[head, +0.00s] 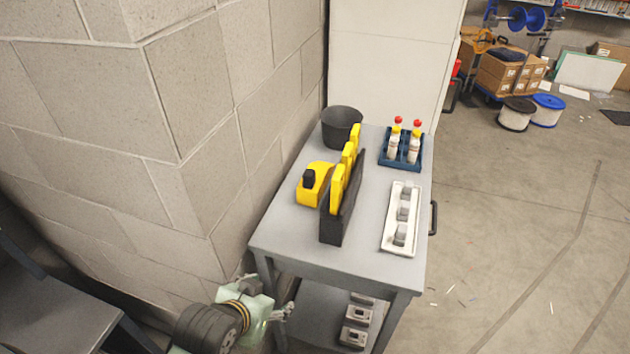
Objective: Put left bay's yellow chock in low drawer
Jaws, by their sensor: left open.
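A black upright rack (334,228) stands on the grey table (290,236), with several yellow pieces (338,187) standing along it. These may be the chocks, but I cannot tell which is the left bay's. A separate yellow object (318,190) with a black knob sits just left of the rack. A dark handle (433,218) shows on the table's right side; the drawer front is hidden. My left gripper (284,312) is open and empty, low beside the table's near left leg, below the tabletop and apart from the yellow pieces. My right gripper is not in view.
A dark bucket (341,127), a blue crate of red-capped bottles (402,149) and a white tray with grey blocks (394,240) stand on the table. Grey devices lie on the lower shelf (322,325). A block wall (185,130) rises close at left. The floor at right is open.

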